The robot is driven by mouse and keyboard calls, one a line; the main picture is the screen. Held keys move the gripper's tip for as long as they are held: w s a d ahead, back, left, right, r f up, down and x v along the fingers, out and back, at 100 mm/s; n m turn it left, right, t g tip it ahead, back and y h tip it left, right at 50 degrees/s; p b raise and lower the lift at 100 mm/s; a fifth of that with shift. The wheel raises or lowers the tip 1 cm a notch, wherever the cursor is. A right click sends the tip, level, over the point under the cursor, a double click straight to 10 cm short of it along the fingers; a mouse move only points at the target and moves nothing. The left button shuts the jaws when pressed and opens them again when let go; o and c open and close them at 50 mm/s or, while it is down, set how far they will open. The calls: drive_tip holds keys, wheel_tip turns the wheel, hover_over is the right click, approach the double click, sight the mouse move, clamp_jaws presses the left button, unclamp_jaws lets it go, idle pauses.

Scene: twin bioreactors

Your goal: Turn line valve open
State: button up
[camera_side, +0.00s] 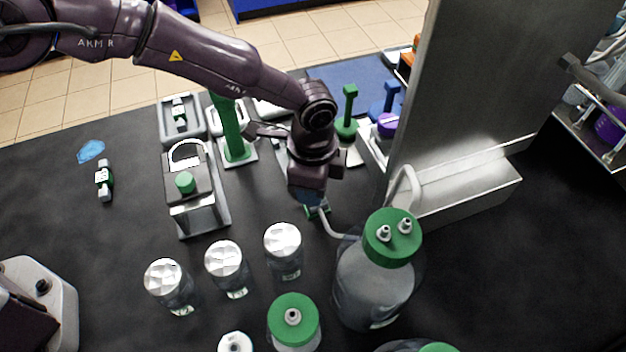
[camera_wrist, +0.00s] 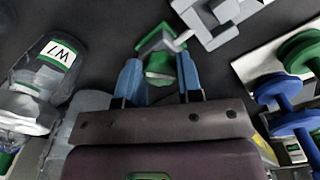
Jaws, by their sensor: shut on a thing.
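My gripper (camera_side: 314,208) points down at the line valve, a small green and pale fitting (camera_side: 311,213) low over the black bench. A pale tube runs from beside it toward the large green-capped bottle (camera_side: 372,285). In the wrist view my gripper's two blue fingers (camera_wrist: 159,78) stand on either side of the valve's green part (camera_wrist: 160,63), shut on it. The valve's green and white body (camera_wrist: 158,41) shows just beyond the fingertips. My wrist hides most of the valve in the side view, and I cannot tell its handle's angle.
Several clear jars (camera_side: 283,250) and a smaller green-capped bottle (camera_side: 293,320) stand in front. A boxy device with a green knob (camera_side: 186,183) is to the left. A tall metal panel (camera_side: 470,90) rises at right.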

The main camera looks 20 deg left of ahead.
drive_tip(key=n, duration=0.5)
drive_tip(key=shift+s+d+n, duration=0.1)
drive_tip(key=shift+n, duration=0.2)
drive_tip(key=n, duration=0.5)
drive_tip(key=shift+n, duration=0.4)
drive_tip(key=o, duration=0.9)
wheel_tip(320, 180, up, 13)
drive_tip(key=shift+d, duration=0.1)
idle(0.4)
